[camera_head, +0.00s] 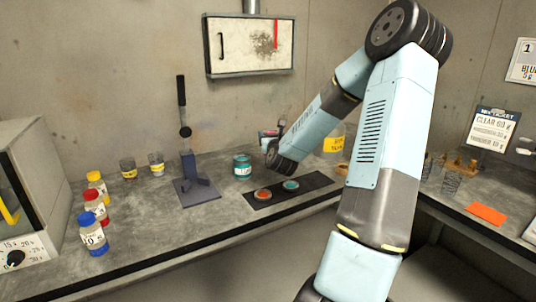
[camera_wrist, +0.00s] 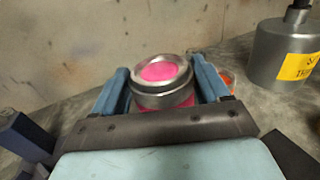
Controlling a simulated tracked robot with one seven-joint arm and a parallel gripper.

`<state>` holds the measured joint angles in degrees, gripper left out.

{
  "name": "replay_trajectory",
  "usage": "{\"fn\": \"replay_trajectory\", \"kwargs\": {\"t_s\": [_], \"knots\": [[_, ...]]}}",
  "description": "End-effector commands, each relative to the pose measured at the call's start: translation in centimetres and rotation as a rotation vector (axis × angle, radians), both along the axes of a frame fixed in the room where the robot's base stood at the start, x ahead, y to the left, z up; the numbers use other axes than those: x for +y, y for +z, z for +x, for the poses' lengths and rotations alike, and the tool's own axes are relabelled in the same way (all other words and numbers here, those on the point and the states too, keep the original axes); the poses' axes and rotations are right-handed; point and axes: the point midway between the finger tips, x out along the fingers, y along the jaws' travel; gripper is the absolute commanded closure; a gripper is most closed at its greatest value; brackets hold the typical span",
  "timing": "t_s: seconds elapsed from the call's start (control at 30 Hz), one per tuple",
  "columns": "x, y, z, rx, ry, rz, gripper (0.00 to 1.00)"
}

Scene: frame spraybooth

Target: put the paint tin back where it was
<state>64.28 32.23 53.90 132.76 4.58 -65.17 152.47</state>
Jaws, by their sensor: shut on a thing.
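A metal-rimmed paint tin (camera_wrist: 160,88) with bright pink paint and a pink band on its side is between the two blue fingers of my gripper (camera_wrist: 163,90) in the wrist view. My gripper is shut on it, and its palm hides the tin's lower part. In the head view my gripper (camera_head: 275,138) is over the back of the bench, and the tin is mostly hidden behind it. I cannot tell whether the tin's base touches the bench. A teal tin (camera_head: 242,168) stands apart, to the left and nearer the front.
A dark mat (camera_head: 309,188) holds a red lid (camera_head: 263,194) and a teal lid (camera_head: 290,185). A lever press (camera_head: 190,165) stands left. A grey container with a yellow label (camera_wrist: 284,50) stands right of my gripper. Several bottles (camera_head: 93,232) stand at far left.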

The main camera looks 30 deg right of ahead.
Motion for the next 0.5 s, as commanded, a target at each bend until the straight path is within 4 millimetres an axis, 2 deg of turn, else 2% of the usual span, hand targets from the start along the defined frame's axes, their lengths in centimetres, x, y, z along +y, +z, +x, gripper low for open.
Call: {"fn": "replay_trajectory", "kwargs": {"t_s": [0.1,0.5], "knots": [[-0.5,-1.0,2.1,-0.001,0.002,0.003,0.71],[-1.8,-5.5,5.6,-0.001,0.0,0.001,0.71]]}}
